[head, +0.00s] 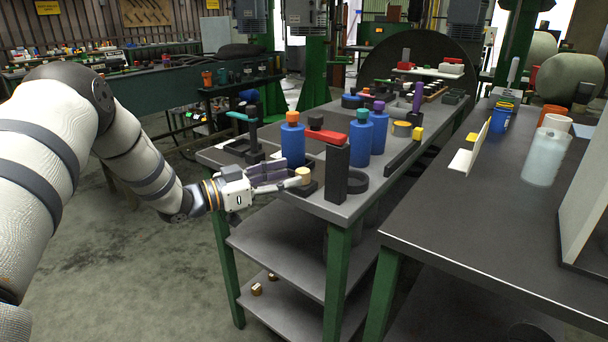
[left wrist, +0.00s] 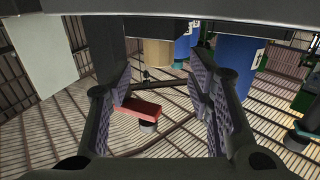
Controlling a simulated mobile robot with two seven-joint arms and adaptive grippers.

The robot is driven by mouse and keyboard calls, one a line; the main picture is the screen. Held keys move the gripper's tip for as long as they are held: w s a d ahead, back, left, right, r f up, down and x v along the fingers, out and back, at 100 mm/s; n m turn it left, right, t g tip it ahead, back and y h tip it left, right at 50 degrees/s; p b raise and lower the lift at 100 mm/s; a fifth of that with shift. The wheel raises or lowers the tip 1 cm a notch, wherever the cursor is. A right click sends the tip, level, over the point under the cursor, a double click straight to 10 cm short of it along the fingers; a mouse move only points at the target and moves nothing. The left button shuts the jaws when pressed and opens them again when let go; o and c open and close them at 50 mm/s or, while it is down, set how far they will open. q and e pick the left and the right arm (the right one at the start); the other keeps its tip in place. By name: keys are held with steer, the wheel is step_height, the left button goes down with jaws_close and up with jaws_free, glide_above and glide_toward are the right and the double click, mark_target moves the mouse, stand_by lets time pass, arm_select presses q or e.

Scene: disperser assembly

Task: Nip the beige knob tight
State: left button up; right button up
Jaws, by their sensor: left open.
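The beige knob (head: 303,175) is a small pale cylinder near the front left corner of the grey table (head: 345,208), beside a dark block. My left gripper (head: 287,179) comes in from the left, about level with the knob, with its fingertips close to it. The left wrist view shows the knob (left wrist: 158,52) ahead, in the gap between the two open, ridged finger pads (left wrist: 162,92). No grip on it shows. Whether a pad touches it I cannot tell. My right gripper is in neither view.
Blue bottles with orange (head: 292,140) and teal caps (head: 358,138) stand behind the knob. A black upright post (head: 336,174) with a red arm (head: 325,136) stands just right of it. A second dark table (head: 480,220) is at the right.

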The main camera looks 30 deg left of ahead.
mark_target(303, 170)
arm_select(q)
steer(key=x, duration=0.5)
steer(key=shift+b, duration=0.3)
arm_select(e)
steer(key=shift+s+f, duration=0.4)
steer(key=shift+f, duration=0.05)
arm_select(q)
steer(key=shift+c, duration=0.6)
jaws_close()
steer(key=shift+f+m+g+h, duration=0.1)
steer(key=shift+m+g+h, duration=0.2)
steer(key=shift+m+h, duration=0.2)
steer(key=shift+m+g+h, duration=0.3)
steer(key=shift+h, duration=0.3)
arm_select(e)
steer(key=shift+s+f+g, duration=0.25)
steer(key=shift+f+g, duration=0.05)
